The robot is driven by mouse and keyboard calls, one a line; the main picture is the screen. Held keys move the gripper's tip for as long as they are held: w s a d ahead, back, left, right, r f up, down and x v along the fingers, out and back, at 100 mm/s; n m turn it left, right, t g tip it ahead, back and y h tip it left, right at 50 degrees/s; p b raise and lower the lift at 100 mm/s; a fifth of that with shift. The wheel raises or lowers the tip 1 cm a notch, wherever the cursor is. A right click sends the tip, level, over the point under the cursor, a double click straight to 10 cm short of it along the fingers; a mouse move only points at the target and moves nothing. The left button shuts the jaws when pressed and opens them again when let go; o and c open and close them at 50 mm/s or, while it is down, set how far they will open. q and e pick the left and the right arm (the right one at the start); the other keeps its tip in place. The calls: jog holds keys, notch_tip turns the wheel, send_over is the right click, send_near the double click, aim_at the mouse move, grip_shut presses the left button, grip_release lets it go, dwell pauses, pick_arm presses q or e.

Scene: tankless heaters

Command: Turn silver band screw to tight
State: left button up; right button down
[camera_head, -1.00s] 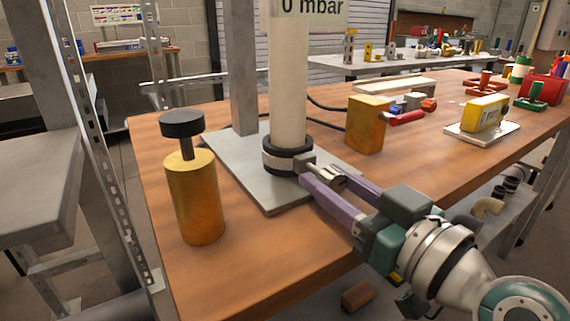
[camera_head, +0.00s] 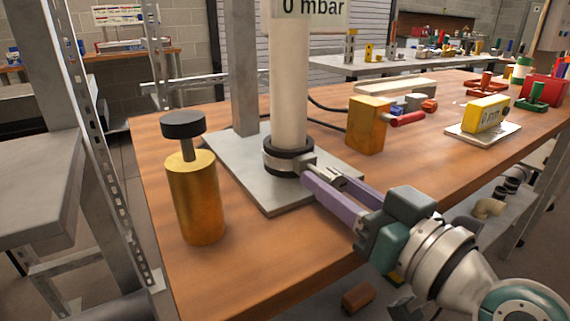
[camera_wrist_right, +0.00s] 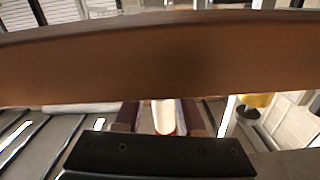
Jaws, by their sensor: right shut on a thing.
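The silver band (camera_head: 275,162) goes around the black collar at the foot of the pale upright tube (camera_head: 288,95). Its screw (camera_head: 325,172) sticks out on the band's right side, toward my right gripper. My right gripper (camera_head: 324,178) comes in from the lower right with its purple fingers shut on the screw. The fingers hide part of the screw, so I cannot tell how tight it is. In the right wrist view the fingers (camera_wrist_right: 160,118) show only partly, with a pale, red-tipped piece between them. My left gripper is not in view.
The tube stands on a grey metal plate (camera_head: 240,180) on the wooden table (camera_head: 270,265). A brass cylinder with a black knob (camera_head: 195,200) stands at left.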

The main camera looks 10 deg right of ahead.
jog(key=shift+m, duration=2.3)
jog(key=c, duration=0.8)
grip_release()
jog(key=shift+o, duration=1.4)
jog(key=shift+s+f, duration=0.1)
jog(key=shift+f, duration=0.15)
